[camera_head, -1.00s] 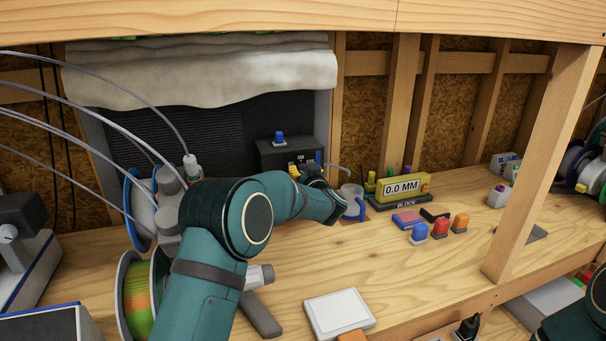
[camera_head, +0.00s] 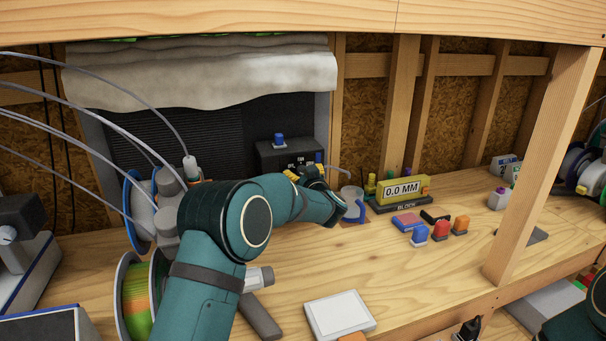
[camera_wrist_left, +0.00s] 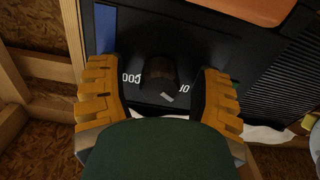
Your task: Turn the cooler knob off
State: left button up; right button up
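The cooler is a dark box (camera_head: 270,155) at the back of the bench, with white lettering on its front. In the left wrist view its dark knob (camera_wrist_left: 160,75) sits between white letters, partly in shadow, with a small light mark near its lower end. My left gripper (camera_head: 305,172) is in front of the box in the head view and hides part of the front. In the left wrist view its yellow fingers (camera_wrist_left: 157,85) are apart, one on each side of the knob, with gaps visible. The knob is hidden in the head view.
A clear mug (camera_head: 351,203) with a blue handle stands close to the right of my left gripper. A spool (camera_head: 135,300) stands front left. A blue piece (camera_head: 279,139) sits on the box.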

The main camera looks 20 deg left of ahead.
pick_arm(q)
jog(key=shift+s+d, duration=0.1)
jog(key=v, duration=1.1)
jog(key=shift+s+d, duration=0.2)
jog(key=shift+s, duration=0.1)
